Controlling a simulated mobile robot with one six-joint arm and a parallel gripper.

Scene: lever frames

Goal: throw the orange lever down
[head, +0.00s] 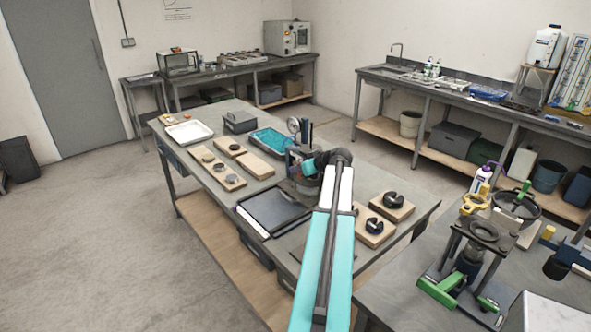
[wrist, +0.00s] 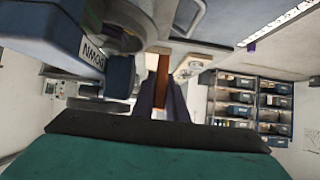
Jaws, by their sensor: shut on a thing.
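The orange lever (wrist: 160,68) shows in the wrist view as a narrow orange-brown bar, upper middle. It runs from beside a round grey hub down between the fingers of my gripper (wrist: 162,98). The dark fingers are shut on its end. A blue housing (wrist: 55,35) is at the upper left, with an upside-down label that appears to read DOWN. In the head view my arm reaches over the middle table. It hides most of the lever's frame, and I cannot make out the lever or fingertips there.
On the middle table (head: 225,141) stand a black tray (head: 273,211), wooden boards with dark round parts (head: 375,226), a white tray (head: 190,132) and a teal tray (head: 270,140). A green-footed stand (head: 437,290) is on the right-hand bench. Open floor lies left.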

